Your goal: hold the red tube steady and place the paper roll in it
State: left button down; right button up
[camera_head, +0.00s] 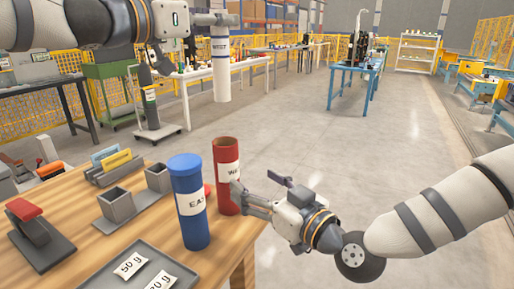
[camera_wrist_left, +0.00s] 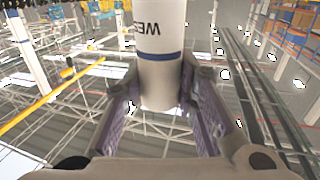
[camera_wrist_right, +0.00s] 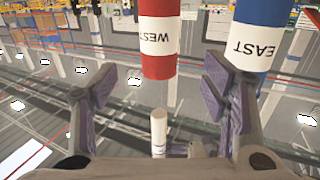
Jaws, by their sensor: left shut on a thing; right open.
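The paper roll (camera_head: 221,80), white with a blue band and a "WEST" label, hangs upright from my left gripper (camera_head: 215,20), high above the floor. In the left wrist view the roll (camera_wrist_left: 160,60) is between the closed fingers. The red tube (camera_head: 226,155), with a white label, stands upright near the table's edge. My right gripper (camera_head: 255,190) is open beside it, at its right. In the right wrist view the red tube (camera_wrist_right: 158,65) lies ahead, between and beyond the fingers; contact cannot be told. The paper roll (camera_wrist_right: 158,130) also shows there.
A blue "EAST" tube (camera_head: 190,215) stands close to the left of the red tube. Floor to the right is open.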

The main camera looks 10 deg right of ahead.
aim_at(233, 165)
jog(key=x, duration=1.2)
jog(key=shift+w+d+r, duration=0.1)
jog(key=shift+r, duration=0.05)
jog(key=c, duration=1.3)
